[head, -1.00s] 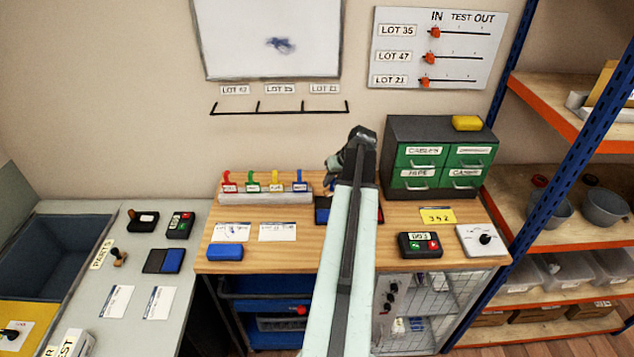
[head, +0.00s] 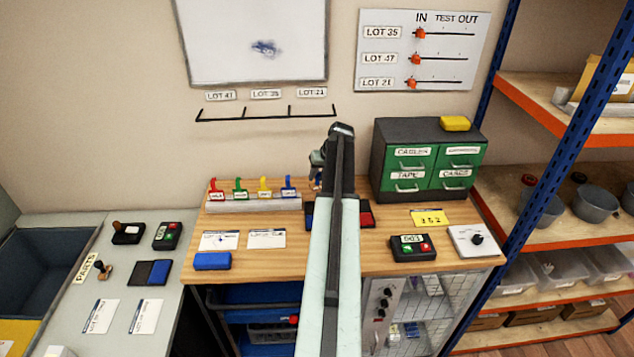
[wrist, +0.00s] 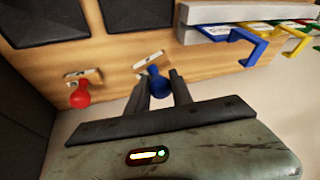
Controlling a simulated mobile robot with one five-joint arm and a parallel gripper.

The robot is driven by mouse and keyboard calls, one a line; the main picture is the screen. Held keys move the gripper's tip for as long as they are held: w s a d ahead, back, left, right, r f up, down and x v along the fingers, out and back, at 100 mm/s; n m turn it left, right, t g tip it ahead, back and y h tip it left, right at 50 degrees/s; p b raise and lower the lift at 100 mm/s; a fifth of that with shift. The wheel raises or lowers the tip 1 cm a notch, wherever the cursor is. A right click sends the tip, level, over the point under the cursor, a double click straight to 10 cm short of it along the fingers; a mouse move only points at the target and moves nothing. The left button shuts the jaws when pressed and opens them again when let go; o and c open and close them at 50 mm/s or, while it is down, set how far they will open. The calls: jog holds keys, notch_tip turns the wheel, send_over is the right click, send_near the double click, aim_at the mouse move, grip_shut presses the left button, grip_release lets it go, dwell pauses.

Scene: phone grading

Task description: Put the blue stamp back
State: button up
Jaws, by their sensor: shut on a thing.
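In the wrist view my gripper (wrist: 161,84) is shut on the round blue knob of the blue stamp (wrist: 158,87). The stamp's pale end (wrist: 149,60) points toward the wooden bench. I cannot tell whether it touches the bench. A red stamp (wrist: 80,96) with a round knob is beside it to the left. Two dark ink pads (wrist: 130,14) lie beyond the stamps. In the head view my gripper (head: 317,170) is near the bench's back edge, partly behind my arm. The stamp is too hidden there to make out.
A rack (head: 255,204) with red, green, yellow and blue handles stands left of my gripper. A green-drawer cabinet (head: 430,160) stands close on the right. Cards (head: 266,239), a blue block (head: 212,261) and a button box (head: 412,248) lie nearer the front. The wall is behind.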

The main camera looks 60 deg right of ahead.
aim_at(318, 178)
jog(key=shift+w+d+f, duration=0.1)
jog(key=shift+w+d, duration=0.25)
jog(key=shift+d, duration=0.25)
jog(key=shift+w+d, duration=0.3)
jog(key=shift+d, duration=0.25)
jog(key=f+b, duration=0.4)
jog(key=shift+w+d, duration=0.1)
jog(key=shift+d, duration=0.1)
jog(key=shift+r, duration=0.2)
jog(key=shift+f, duration=0.15)
jog(key=o, duration=1.1)
jog(key=shift+c, duration=0.2)
